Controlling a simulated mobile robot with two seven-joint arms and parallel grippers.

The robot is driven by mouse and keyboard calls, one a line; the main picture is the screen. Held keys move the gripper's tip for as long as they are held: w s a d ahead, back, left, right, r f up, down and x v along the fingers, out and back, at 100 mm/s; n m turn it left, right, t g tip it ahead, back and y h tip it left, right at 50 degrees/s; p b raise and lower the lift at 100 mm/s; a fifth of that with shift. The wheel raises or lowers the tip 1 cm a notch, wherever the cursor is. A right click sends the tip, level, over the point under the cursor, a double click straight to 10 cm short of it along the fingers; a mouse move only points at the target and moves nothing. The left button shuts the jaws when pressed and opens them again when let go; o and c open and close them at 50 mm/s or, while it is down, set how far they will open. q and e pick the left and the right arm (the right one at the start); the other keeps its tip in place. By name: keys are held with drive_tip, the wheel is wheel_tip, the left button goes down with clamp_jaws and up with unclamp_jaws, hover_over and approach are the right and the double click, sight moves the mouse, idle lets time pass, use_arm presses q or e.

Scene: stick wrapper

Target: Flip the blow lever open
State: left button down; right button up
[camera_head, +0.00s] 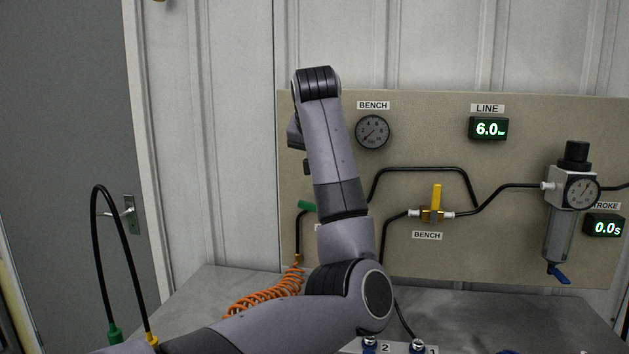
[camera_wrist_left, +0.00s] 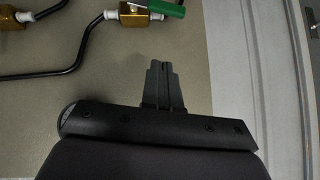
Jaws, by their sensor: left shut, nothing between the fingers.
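A green lever (camera_head: 307,206) shows at the left of the panel, just beside my left arm, which covers most of its valve and label. In the left wrist view the green lever (camera_wrist_left: 168,8) lies on a brass valve body (camera_wrist_left: 135,19) at the top edge, partly cut off. I cannot read its label, so I cannot confirm that it is the blow lever. My left gripper (camera_wrist_left: 162,70) is shut and empty, its fingertips apart from the lever and below it in that view. My right gripper is not in view.
A yellow lever (camera_head: 437,197) stands upright on a brass valve labelled BENCH. Black pipes run across the panel (camera_head: 420,255). A gauge (camera_head: 372,131), a regulator (camera_head: 572,190) and an orange coiled hose (camera_head: 265,294) are nearby. The grey bench (camera_head: 500,320) lies below.

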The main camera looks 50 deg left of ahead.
use_arm(q)
drive_tip(key=v, duration=0.5)
drive_tip(key=shift+s+d+r+b, duration=0.15)
drive_tip(key=shift+d+r+b, duration=0.1)
drive_tip(key=shift+d+b, duration=0.05)
idle(0.4)
